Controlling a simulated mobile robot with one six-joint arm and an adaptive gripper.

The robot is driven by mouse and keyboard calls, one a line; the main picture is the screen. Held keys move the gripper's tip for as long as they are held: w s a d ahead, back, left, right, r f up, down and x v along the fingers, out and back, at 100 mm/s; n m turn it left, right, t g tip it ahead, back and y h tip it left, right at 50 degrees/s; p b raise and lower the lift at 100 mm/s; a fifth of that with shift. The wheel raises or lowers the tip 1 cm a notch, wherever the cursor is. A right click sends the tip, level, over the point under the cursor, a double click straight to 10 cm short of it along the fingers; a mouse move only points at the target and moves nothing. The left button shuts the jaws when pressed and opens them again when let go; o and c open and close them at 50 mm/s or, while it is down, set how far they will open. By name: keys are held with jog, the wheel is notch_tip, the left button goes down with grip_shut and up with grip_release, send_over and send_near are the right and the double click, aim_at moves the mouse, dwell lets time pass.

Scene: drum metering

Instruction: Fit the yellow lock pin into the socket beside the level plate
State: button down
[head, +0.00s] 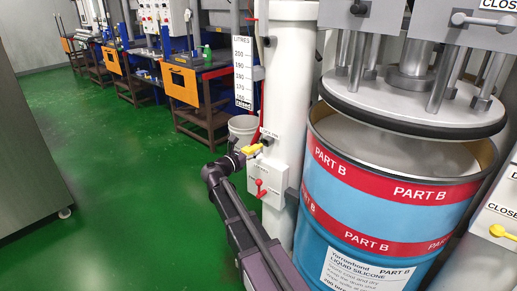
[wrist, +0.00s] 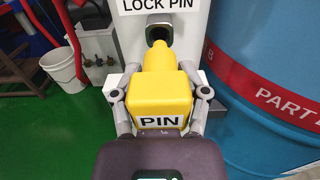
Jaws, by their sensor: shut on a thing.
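My gripper (wrist: 160,92) is shut on the yellow lock pin (wrist: 160,80), with one finger on each side of its block, which is marked PIN. The pin's narrow nose points away from me, toward the dark round socket (wrist: 159,33) under the LOCK PIN label (wrist: 160,5). The nose covers the socket's lower part; I cannot tell whether its tip is inside. In the head view my gripper (head: 240,154) holds the pin (head: 251,149) close to the socket (head: 266,141) on the white column. The level plate (head: 243,72), marked LITRES, is above the socket.
The blue PART B drum (head: 378,215) stands right of the column (head: 290,85). A white box with a red handle (head: 261,187) is below the socket. A grey bucket (head: 243,128) stands behind the pin. Green floor (head: 120,170) is free at left.

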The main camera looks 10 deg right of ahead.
jog(key=shift+v, duration=1.95)
dwell(0.8)
